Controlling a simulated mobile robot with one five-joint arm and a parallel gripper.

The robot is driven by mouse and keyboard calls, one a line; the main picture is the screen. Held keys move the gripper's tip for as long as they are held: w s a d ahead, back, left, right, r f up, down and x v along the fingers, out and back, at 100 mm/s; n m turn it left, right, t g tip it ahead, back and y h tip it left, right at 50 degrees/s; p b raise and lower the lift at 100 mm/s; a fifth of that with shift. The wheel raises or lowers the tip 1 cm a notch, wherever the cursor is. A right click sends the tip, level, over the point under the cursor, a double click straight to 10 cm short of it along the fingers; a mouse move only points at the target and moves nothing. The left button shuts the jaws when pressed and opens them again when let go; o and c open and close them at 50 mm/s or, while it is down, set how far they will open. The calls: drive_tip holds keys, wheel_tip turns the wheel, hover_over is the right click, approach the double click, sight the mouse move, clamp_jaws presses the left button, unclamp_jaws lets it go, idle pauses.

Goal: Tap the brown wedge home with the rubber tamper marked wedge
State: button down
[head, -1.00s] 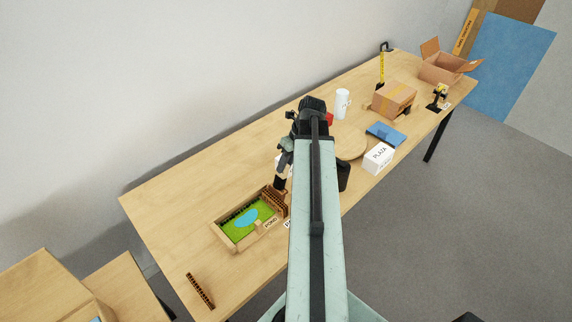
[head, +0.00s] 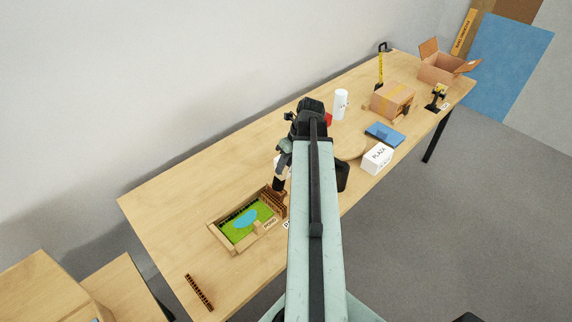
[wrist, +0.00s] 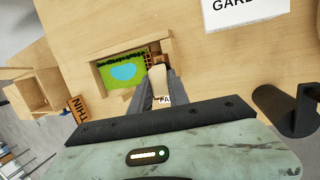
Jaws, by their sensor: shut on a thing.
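My gripper (head: 284,164) is shut on a tool with a dark lower end (head: 279,185), which I take for the rubber tamper. In the wrist view a pale tan part of the tamper (wrist: 158,83) shows between the fingers (wrist: 159,76). The tool's end is at the right end of a wooden-framed tray (head: 229,248) with green ground and a blue pond. Brown slatted pieces (head: 273,200) stand there, close under the tool. I cannot tell which is the brown wedge, nor whether the tool touches it. The tamper's marking is not readable.
A brown toothed strip (head: 199,292) lies at the table's near end. A white PLAZA block (head: 377,158), a blue item (head: 385,134), a white cylinder (head: 340,104) and cardboard boxes (head: 392,101) stand farther along. The table left of the tray is clear.

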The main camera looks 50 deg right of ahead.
drive_tip(key=shift+a+f+p, duration=0.1)
drive_tip(key=shift+f+p, duration=0.05)
drive_tip(key=shift+p, duration=0.35)
drive_tip(key=p+v, duration=0.3)
drive_tip(key=shift+w+r+p, duration=0.3)
drive_tip(key=shift+w+r, duration=0.05)
drive_tip(key=shift+w, duration=0.05)
drive_tip(key=shift+r, duration=0.1)
drive_tip(key=p+v, duration=0.2)
drive_tip(key=w+p+v, duration=0.1)
drive_tip(key=p+v, duration=0.2)
drive_tip(key=shift+d+r, duration=0.1)
drive_tip(key=shift+d, duration=0.1)
drive_tip(key=shift+f+b, duration=2.35)
drive_tip(key=shift+f, duration=0.05)
